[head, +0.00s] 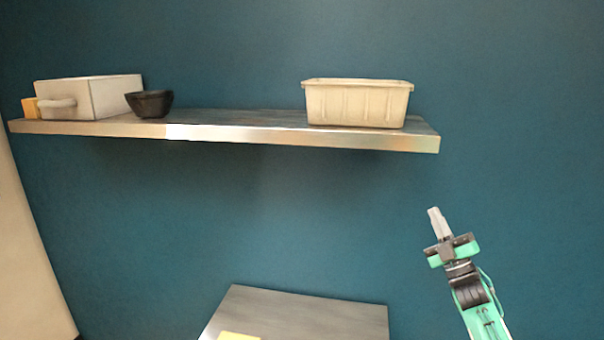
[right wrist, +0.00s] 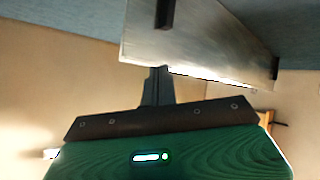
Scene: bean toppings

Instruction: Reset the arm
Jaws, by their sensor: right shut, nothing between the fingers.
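My right gripper (head: 434,213) is at the right of the head view, raised in front of the blue wall and below the right end of the shelf. Its fingers are together with nothing between them. In the right wrist view the closed fingers (right wrist: 157,85) point up toward a pale metal-looking slab. My right arm comes in from the lower right corner of the head view. My left gripper does not show in either view.
A metal shelf (head: 270,133) on the wall holds a cream bin (head: 356,105), a black bowl (head: 149,103) and a white box (head: 115,97). A grey surface (head: 310,313) with a yellow item (head: 238,337) is at the bottom. The space around my right gripper looks free.

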